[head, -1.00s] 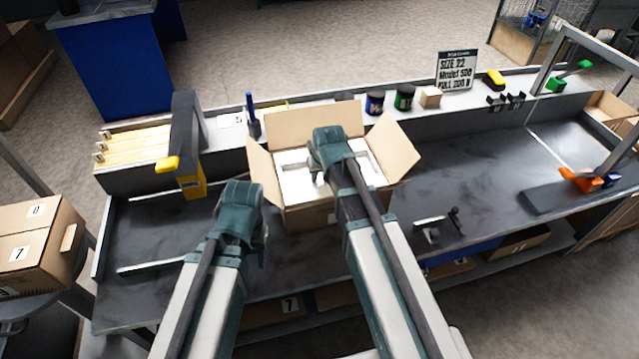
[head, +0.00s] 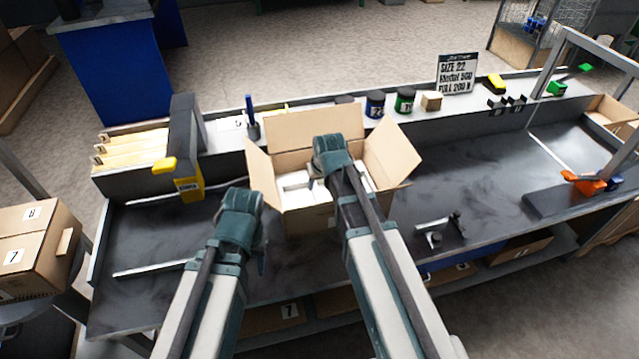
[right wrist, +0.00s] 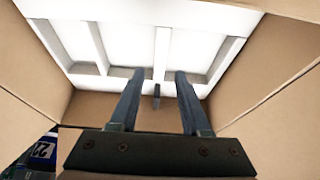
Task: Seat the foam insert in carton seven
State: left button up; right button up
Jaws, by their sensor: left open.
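An open carton (head: 300,222) stands on the bench with its flaps spread; my right arm covers part of its front, and I cannot read its label. The white foam insert (head: 292,181) lies inside, below the rim. In the right wrist view the insert (right wrist: 162,50) shows its compartments and dividing ribs, and looks roughly level. My right gripper (right wrist: 159,72) reaches down into the carton, its fingers apart on either side of a rib, with gaps showing. My left gripper (head: 262,262) is open and empty, left of the carton; its fingertips are mostly hidden in the head view.
A yellow-and-black tool (head: 188,185) stands left of the carton. Jars (head: 404,101) and a sign (head: 457,75) line the back ledge. A small metal fixture (head: 440,232) lies to the right.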

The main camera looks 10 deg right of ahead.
jog(key=shift+r, duration=0.1)
dwell(0.3)
jog(key=shift+r+p, duration=0.6)
jog(key=shift+p, duration=0.1)
jog(key=p+v, duration=1.1)
jog(key=v, duration=0.1)
